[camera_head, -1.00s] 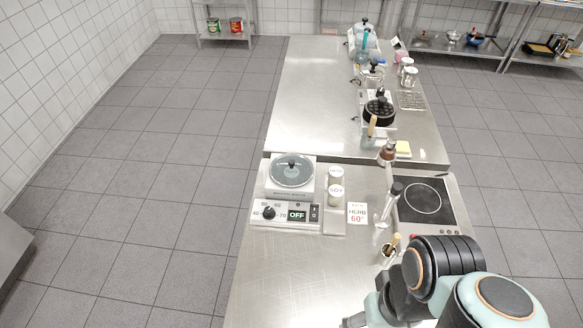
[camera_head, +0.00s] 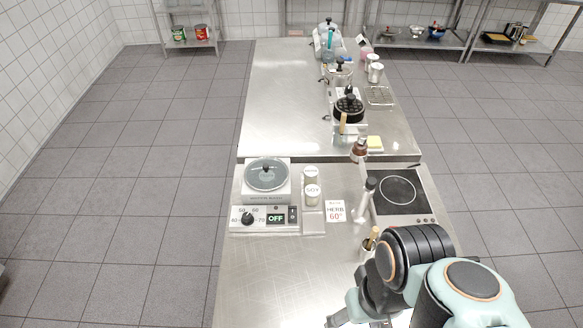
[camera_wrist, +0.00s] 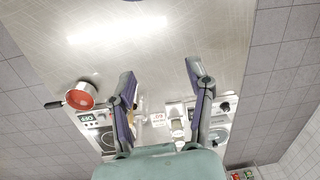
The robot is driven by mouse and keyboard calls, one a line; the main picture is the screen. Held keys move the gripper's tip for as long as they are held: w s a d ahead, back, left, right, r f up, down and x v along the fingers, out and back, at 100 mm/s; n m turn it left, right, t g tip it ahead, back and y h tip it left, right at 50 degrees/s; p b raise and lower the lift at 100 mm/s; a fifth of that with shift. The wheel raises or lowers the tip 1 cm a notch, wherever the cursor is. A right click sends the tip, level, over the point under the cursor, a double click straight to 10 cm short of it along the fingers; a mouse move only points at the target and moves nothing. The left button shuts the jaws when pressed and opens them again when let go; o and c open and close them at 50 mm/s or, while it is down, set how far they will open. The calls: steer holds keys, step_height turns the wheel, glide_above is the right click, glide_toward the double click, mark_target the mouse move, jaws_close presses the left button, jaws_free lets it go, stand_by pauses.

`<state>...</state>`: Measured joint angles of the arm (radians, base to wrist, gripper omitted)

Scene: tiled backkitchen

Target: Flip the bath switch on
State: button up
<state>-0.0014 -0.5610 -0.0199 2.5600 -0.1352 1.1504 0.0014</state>
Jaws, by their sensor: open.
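The bath (camera_head: 267,175) is a silver unit with a round glass lid on the steel bench, left of centre in the head view. Its front panel (camera_head: 262,217) carries a black dial and a display reading OFF. The dark rocker switch (camera_head: 292,213) is just right of the display. My gripper (camera_head: 338,320) is at the bottom edge of the head view, in front of and right of the bath, apart from it. In the wrist view my gripper (camera_wrist: 162,78) is open, fingers spread with nothing between them. The bath's panel (camera_wrist: 222,105) shows small beyond the right finger.
An induction hob (camera_head: 398,190) is further right. A red-lined pan (camera_wrist: 80,97) shows in the wrist view. The bench front (camera_head: 262,275) before the bath is clear.

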steer(key=shift+n, duration=0.3)
jaws_close()
steer(key=w+r+n+t, duration=0.2)
steer(key=w+r+n, duration=0.3)
steer(key=w, duration=0.6)
steer(key=w+r+n+t, duration=0.2)
steer(key=w+n, duration=0.6)
steer(key=w, duration=0.3)
steer(key=w+a+f+n, duration=0.2)
steer(key=w+a+f, duration=0.25)
steer(key=w, duration=0.45)
step_height(320, 180, down, 10)
steer(key=a+n+g, duration=0.1)
steer(key=a+g, duration=0.1)
steer(key=a, duration=0.1)
steer(key=shift+w+r+h, duration=0.2)
steer(key=shift+w+h, duration=0.05)
steer(key=shift+h, duration=0.15)
